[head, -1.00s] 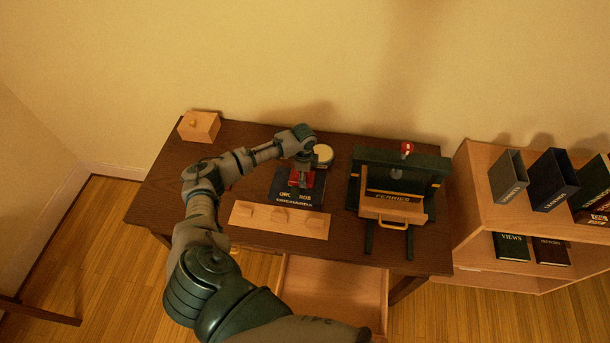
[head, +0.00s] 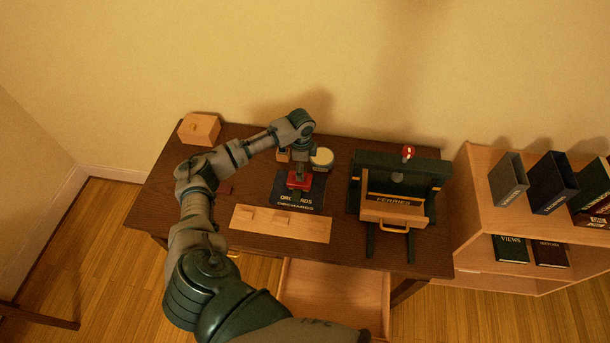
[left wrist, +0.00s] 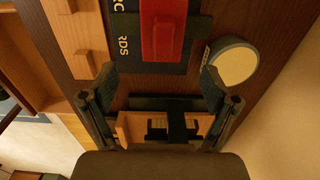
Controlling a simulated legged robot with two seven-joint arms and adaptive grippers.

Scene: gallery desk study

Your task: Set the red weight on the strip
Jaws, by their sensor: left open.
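The red weight (head: 299,181) lies on a dark panel (head: 284,201) lettered ORCHARDS, covering part of its lettering. In the left wrist view the weight (left wrist: 163,30) is at the top, beyond my fingertips, with the panel (left wrist: 126,45) around it. A pale wooden strip (head: 281,229) with raised blocks lies just in front of the panel. My left gripper (head: 300,161) is above and just behind the weight. In the left wrist view its fingers (left wrist: 160,80) are spread, with nothing between the tips. My right gripper is not in view.
A round pale-topped tin (head: 322,156) stands right of my gripper. A dark green press-like stand (head: 447,166) with a wooden drawer (head: 393,209) is farther right. A wooden box (head: 199,128) sits at the back left. An open drawer (head: 335,295) juts from the desk front.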

